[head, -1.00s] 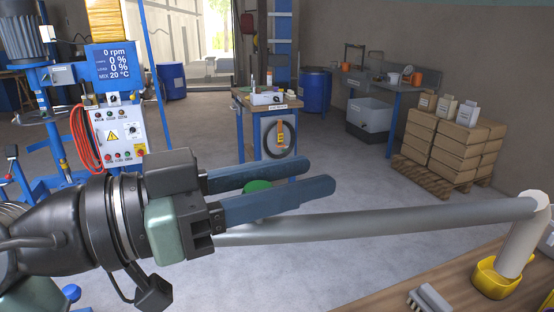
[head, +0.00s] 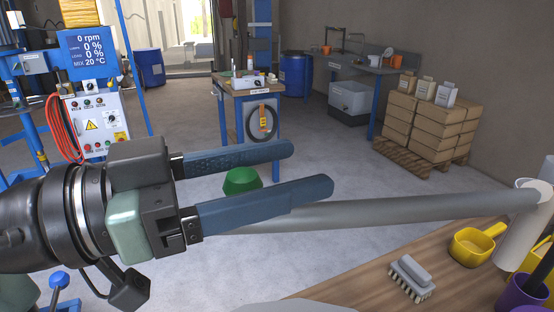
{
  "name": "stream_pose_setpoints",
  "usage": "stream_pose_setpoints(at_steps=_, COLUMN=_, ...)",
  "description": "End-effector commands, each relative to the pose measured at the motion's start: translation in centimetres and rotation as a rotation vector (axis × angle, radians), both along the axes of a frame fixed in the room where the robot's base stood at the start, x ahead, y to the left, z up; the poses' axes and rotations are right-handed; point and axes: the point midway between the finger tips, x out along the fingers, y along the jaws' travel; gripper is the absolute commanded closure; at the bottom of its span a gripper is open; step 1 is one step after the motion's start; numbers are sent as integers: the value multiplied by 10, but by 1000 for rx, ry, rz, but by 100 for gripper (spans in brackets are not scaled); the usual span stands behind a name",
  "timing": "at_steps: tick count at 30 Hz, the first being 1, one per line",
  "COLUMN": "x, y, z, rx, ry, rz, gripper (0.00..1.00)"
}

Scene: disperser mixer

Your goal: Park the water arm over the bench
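The water arm (head: 400,212) appears to be the long grey pipe running right from behind my gripper. Its right end carries a pale downturned spout (head: 516,232) that overlaps the right part of the wooden bench (head: 370,283); whether it touches anything there I cannot tell. My gripper (head: 312,167) points right with its two blue fingers apart and nothing visibly held between them. The lower finger crosses in front of the pipe's left part and hides it. A green rounded piece (head: 243,180) shows between the fingers; what it belongs to is unclear.
A yellow scoop (head: 474,246) and a brush (head: 411,278) lie on the bench, with a purple container (head: 520,293) at right. A blue-legged cart (head: 249,100), boxes on a pallet (head: 428,120) and the mixer's control box (head: 97,124) stand behind. Grey floor between is clear.

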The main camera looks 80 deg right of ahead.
Motion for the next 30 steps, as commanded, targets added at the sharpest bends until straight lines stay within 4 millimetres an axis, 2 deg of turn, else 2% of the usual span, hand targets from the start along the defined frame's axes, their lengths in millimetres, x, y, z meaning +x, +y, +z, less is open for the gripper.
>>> stream_pose_setpoints(at_steps=12, x=1, y=-1, z=0, rx=0, ry=1, rz=2, gripper=31)
stream_pose_setpoints(at_steps=16, x=8, y=3, z=0, rx=1, ry=2, rz=3, gripper=31)
stream_pose_setpoints(at_steps=20, x=27, y=14, z=0, rx=0, ry=1, rz=6, gripper=31)
stream_pose_setpoints(at_steps=30, x=90, y=52, z=0, rx=1, ry=1, rz=4, gripper=31)
